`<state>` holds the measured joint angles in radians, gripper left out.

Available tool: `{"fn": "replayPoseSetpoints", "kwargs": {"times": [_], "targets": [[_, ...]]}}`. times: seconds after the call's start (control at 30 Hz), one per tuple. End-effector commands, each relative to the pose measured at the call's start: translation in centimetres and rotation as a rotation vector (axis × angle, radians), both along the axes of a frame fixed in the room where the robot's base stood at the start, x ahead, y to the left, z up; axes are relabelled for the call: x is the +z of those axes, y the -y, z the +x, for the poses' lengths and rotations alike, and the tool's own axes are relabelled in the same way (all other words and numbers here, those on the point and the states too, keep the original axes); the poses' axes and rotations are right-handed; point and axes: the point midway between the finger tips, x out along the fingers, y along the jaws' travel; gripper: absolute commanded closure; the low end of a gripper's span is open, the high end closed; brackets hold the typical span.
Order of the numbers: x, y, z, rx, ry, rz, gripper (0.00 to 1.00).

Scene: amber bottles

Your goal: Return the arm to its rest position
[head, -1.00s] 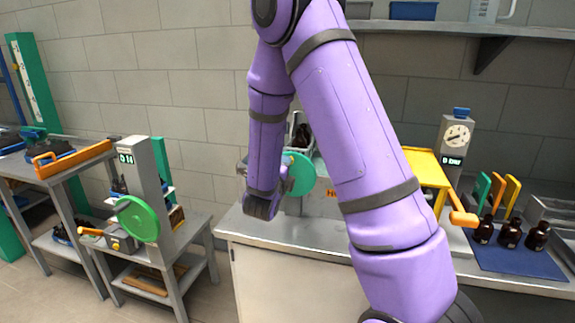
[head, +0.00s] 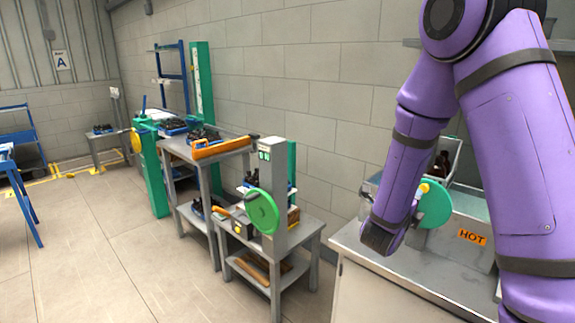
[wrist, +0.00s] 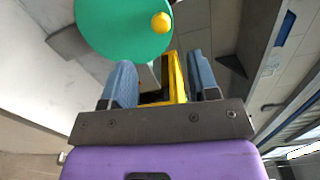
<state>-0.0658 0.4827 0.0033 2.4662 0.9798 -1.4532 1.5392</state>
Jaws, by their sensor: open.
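My purple arm fills the right of the head view, bent down over the bench (head: 350,280). My gripper's fingers are not clearly seen there. In the wrist view, my gripper (wrist: 163,80) has its two blue fingers wide apart with nothing held between them. Beyond the fingers are a green disc (wrist: 115,28) with a yellow knob and a yellow frame (wrist: 178,75). In the head view, the green disc (head: 434,208) is on the front of a machine marked HOT (head: 472,238), partly hidden by my arm. A dark bottle (head: 441,162) shows behind my arm.
A grey stand (head: 275,190) with a green wheel (head: 262,211) is left of the bench. A taller table (head: 195,158) with an orange bar stands behind it. Open floor (head: 110,240) lies at the left, with a blue frame (head: 25,200) at its edge.

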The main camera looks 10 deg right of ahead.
Motion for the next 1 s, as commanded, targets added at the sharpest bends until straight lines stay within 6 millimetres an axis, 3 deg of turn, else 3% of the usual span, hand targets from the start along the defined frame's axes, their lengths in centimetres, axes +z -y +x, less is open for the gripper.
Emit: {"fn": "replayPoseSetpoints", "kwargs": {"times": [0.17,0.37,0.53,0.77,1.0], "targets": [[1.8,-0.9,0.9,0.093,-0.087,0.043,0.45],[5.0,-3.7,1.6,0.322,-0.282,0.059,0.45],[8.0,-6.5,0.7,0.543,-0.450,0.002,0.45],[11.7,-10.1,-2.7,0.842,-0.676,-0.168,0.45],[14.7,-12.6,-8.8,1.122,-0.914,-0.431,0.45]]}}
